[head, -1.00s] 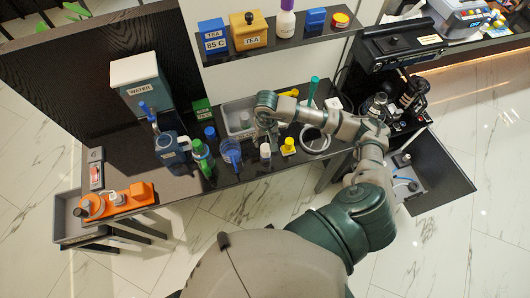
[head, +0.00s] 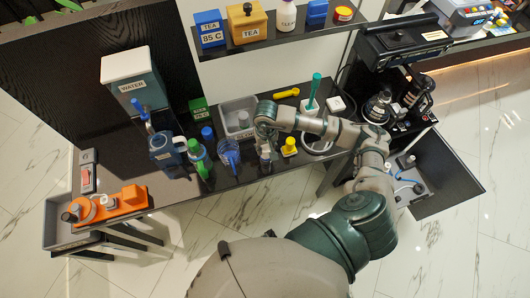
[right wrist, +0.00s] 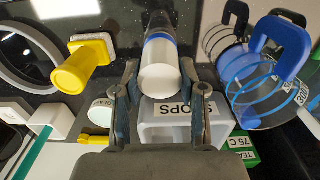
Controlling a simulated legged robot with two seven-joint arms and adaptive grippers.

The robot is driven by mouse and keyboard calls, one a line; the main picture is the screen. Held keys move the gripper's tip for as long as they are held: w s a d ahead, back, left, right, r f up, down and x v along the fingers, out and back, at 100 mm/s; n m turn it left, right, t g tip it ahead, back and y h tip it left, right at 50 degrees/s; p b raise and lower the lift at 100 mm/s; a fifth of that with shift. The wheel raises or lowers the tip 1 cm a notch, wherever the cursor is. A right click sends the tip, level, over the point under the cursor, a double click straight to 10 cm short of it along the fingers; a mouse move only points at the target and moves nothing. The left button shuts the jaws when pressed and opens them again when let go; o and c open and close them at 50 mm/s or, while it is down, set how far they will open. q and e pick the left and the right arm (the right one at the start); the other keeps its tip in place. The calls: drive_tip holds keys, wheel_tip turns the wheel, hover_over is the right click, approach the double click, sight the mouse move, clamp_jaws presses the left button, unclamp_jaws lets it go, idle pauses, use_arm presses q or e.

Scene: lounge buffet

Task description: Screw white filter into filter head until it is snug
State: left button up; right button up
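The white filter (right wrist: 160,75), a white cylinder with a blue band and a clear part behind, shows between the two fingers of my right gripper (right wrist: 159,68) in the right wrist view. The fingers are open on either side of it, with small gaps. In the head view my right gripper (head: 265,146) reaches down over the table's front edge and mostly hides the cylinder. A grey fitting with a blue hose (head: 408,187) lies in the black tray at the right; I cannot tell whether it is the filter head. My left gripper is not in view.
Close by stand a yellow knob-like piece (head: 289,147), a blue-ringed clear jug (head: 229,153), a green bottle (head: 198,155) and a grey bin (head: 236,108). A coffee machine (head: 400,60) stands at the right. An orange device (head: 110,205) is at the left.

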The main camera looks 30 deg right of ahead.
clamp_jaws()
drive_tip(key=shift+r+p, duration=1.5)
drive_tip(key=shift+r, duration=2.05)
drive_tip(key=shift+f, duration=0.1)
